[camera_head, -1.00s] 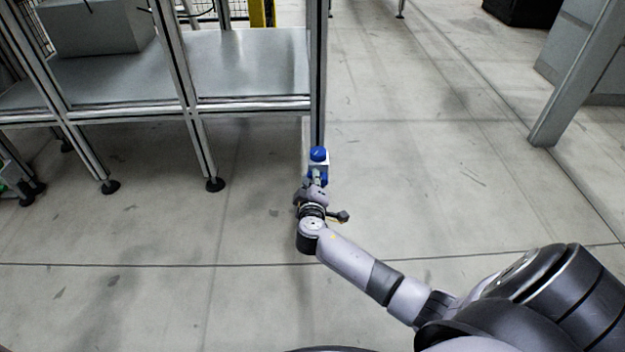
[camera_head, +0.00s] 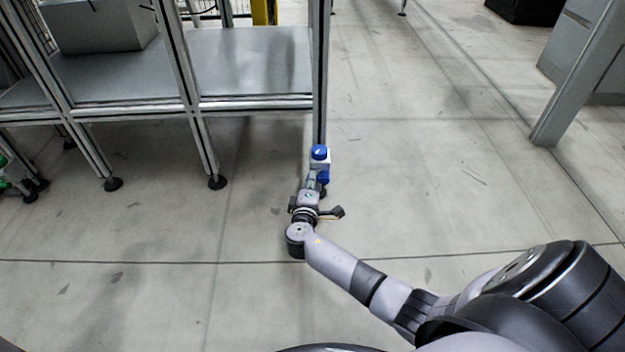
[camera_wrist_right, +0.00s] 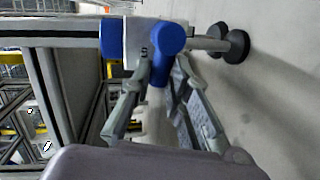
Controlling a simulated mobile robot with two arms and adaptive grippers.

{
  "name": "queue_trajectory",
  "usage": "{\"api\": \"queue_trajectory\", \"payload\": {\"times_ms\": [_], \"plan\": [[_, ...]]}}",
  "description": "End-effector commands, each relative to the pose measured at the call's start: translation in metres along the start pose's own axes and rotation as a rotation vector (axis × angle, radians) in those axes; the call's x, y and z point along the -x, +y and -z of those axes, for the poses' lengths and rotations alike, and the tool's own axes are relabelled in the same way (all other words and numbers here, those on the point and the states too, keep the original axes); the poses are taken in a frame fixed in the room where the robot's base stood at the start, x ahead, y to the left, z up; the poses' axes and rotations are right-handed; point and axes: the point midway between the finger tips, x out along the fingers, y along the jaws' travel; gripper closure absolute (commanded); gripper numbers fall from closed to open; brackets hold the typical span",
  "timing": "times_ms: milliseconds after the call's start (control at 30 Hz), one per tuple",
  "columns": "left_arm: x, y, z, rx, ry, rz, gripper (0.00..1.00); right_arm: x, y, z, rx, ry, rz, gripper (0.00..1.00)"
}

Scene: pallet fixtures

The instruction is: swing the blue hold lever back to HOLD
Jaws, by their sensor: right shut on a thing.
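The blue hold lever (camera_wrist_right: 165,45) has a round blue hub and a short arm in the right wrist view. It sits on a white block (camera_wrist_right: 146,38) with a blue end. In the head view the white block (camera_head: 319,165) is at the foot of the frame's right post, with a blue cap (camera_head: 319,151) above and blue below. My right gripper (camera_head: 315,180) is at its lower front. In the right wrist view its fingers (camera_wrist_right: 162,72) are shut on the lever's arm, one on each side. The HOLD marking cannot be read. My left gripper is not in view.
An aluminium-framed table (camera_head: 250,104) stands at the left, with a grey box (camera_head: 100,25) on it. Its right post (camera_head: 321,75) rises behind the block. A slanted grey post (camera_head: 580,80) stands at the right. The floor between is clear.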

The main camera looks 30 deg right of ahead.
Motion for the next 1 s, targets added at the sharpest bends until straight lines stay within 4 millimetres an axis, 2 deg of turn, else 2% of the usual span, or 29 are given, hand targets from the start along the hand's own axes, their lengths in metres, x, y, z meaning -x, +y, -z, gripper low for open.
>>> {"api": "queue_trajectory", "payload": {"times_ms": [300,833,867,1000], "plan": [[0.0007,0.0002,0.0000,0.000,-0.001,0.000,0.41,-0.0013,-0.0050,0.0013,0.131,-0.019,-0.021,1.00],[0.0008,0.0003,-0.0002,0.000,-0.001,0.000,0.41,-0.0015,-0.0058,0.0014,0.159,-0.022,-0.027,1.00],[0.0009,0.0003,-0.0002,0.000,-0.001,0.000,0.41,-0.0015,-0.0059,0.0013,0.159,-0.022,-0.026,0.82],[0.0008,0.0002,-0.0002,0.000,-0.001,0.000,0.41,-0.0014,-0.0060,0.0011,0.159,-0.023,-0.026,0.73]]}}
